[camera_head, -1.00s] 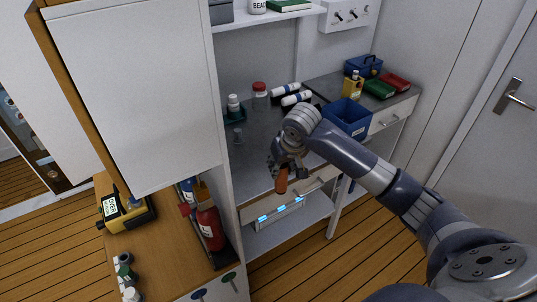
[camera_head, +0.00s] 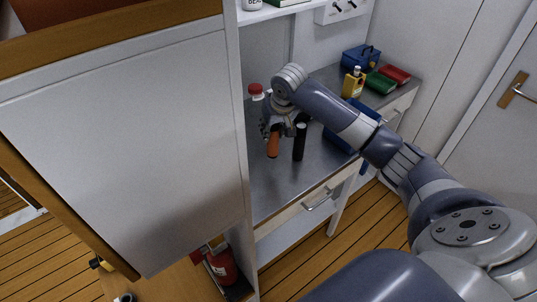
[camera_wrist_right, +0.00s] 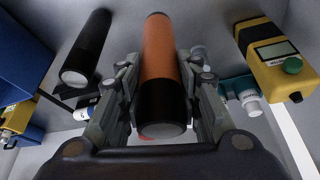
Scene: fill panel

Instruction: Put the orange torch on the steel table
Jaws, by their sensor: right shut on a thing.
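The orange torch (camera_head: 273,145) has an orange body and a black end. In the right wrist view the torch (camera_wrist_right: 158,65) lies lengthwise between the two fingers. My right gripper (camera_head: 272,130) is shut on it, over the steel table (camera_head: 285,185). I cannot tell whether the torch touches the tabletop. My left gripper is not in view.
A black torch (camera_head: 300,142) is just right of the orange one, apart from it. A blue bin (camera_head: 366,112), partly behind my arm, is further right. A red-capped jar (camera_head: 256,90) is behind. A yellow meter (camera_wrist_right: 268,58) shows in the wrist view. The front tabletop is clear.

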